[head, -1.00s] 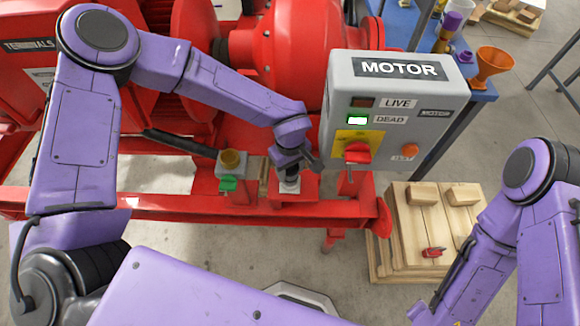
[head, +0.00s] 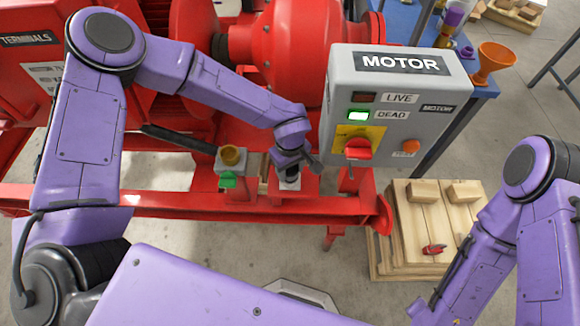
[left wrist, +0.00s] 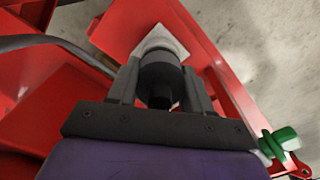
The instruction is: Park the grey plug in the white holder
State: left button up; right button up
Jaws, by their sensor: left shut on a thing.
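My left gripper (head: 291,172) points down over the red skid frame, left of the motor box. It is shut on the dark grey plug (left wrist: 160,78), a round body between both fingers in the left wrist view. The white holder (head: 289,184) is a small pale block on a red plate of the skid, directly under the gripper. It also shows in the left wrist view (left wrist: 161,40), just beyond the plug's end. The plug is lined up with the holder. I cannot tell how deep it sits, as the gripper and plug cover the opening. My right gripper is out of view.
The grey MOTOR box (head: 390,105), with its red switch (head: 358,149) and lit DEAD lamp, stands close to the right of my gripper. A grey box with a green part (head: 229,180) is close on the left. A wooden pallet (head: 408,240) lies at the right.

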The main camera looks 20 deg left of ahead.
pick_arm(q)
jog(key=shift+f, duration=0.65)
jog(key=o, duration=1.2)
jog(key=shift+o, duration=0.2)
notch_tip(320, 180, up, 11)
jog(key=shift+f, duration=0.2)
